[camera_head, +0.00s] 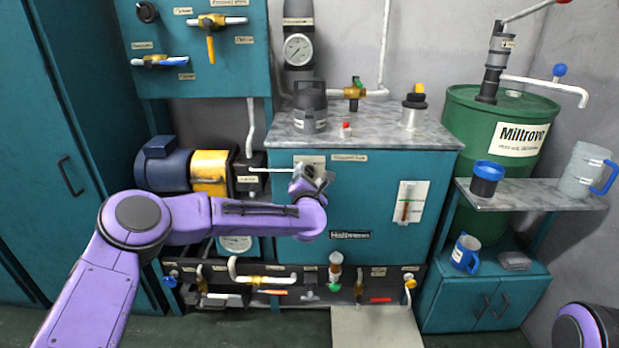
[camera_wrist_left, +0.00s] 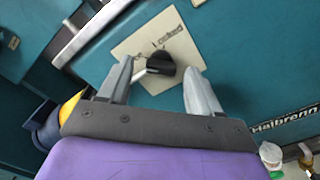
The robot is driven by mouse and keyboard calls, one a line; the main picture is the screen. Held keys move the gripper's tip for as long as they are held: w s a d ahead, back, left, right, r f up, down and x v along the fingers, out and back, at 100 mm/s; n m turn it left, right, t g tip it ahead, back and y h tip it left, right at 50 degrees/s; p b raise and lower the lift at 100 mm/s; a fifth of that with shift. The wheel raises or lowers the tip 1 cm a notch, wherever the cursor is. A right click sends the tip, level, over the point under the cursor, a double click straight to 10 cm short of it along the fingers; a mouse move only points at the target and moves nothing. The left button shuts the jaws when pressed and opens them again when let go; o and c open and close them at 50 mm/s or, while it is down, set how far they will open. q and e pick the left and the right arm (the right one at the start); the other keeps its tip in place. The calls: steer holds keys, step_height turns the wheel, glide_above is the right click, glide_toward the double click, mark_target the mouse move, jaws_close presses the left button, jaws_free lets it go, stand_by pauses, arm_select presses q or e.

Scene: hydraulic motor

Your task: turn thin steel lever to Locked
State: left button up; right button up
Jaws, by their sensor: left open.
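The thin steel lever (camera_head: 268,170) shows in the head view as a pale rod pointing left, its right end hidden behind my left gripper (camera_head: 316,178). In the left wrist view the lever (camera_wrist_left: 141,76) runs left and slightly down from a black hub (camera_wrist_left: 161,63); its outer part is hidden by the left finger. The hub sits on a cream plate (camera_wrist_left: 180,45) with the word Locked above it; a second word at left is unreadable. My left gripper (camera_wrist_left: 158,68) is open, its fingers on either side of the hub. Contact cannot be told. My right gripper is out of view.
The plate is on the teal cabinet (camera_head: 366,225), below its grey top (camera_head: 375,125). A blue and yellow motor (camera_head: 180,168) is left of it. Valves and pipes (camera_head: 262,280) line the low panel. A green drum (camera_head: 460,125) and a shelf (camera_head: 540,192) stand at right.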

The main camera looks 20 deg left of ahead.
arm_select(q)
steer(key=shift+x, duration=0.8)
steer(key=c, duration=1)
steer(key=shift+c, duration=0.2)
